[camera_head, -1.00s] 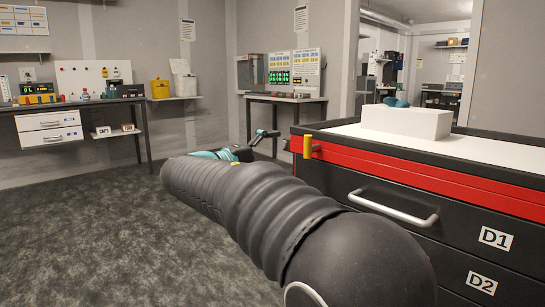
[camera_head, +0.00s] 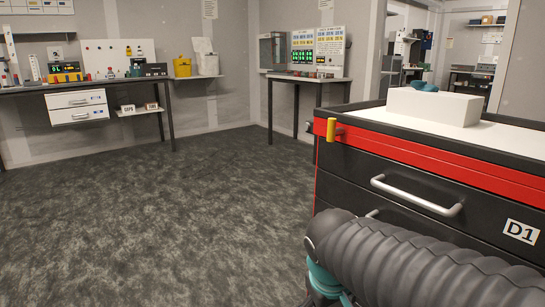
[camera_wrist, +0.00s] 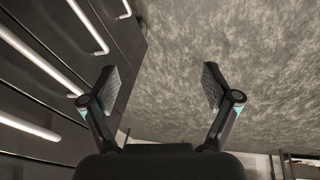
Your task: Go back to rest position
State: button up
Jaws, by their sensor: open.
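My gripper (camera_wrist: 161,88) is open and empty in the wrist view, its two fingers spread apart. Drawer fronts with light handles lie to its left and grey carpet lies beyond and to its right. In the head view my arm crosses the lower right, in front of the drawer cabinet (camera_head: 345,185). The gripper fingers are not visible there.
The black and red cabinet has drawer handles (camera_head: 415,195) close to my arm. A workbench (camera_head: 30,88) and a side table (camera_head: 310,78) stand behind. The carpet (camera_head: 190,220) is clear.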

jog(key=s+d+r+m+t+y+p, duration=0.1)
jog(key=s+d+m, duration=0.3)
jog(key=s, duration=0.5)
jog(key=shift+d+r+t, duration=0.5)
jog(key=shift+d+r, duration=0.15)
jog(key=shift+r, duration=0.2)
jog(key=shift+s, duration=0.1)
jog(key=shift+c, duration=0.2)
dwell(0.6)
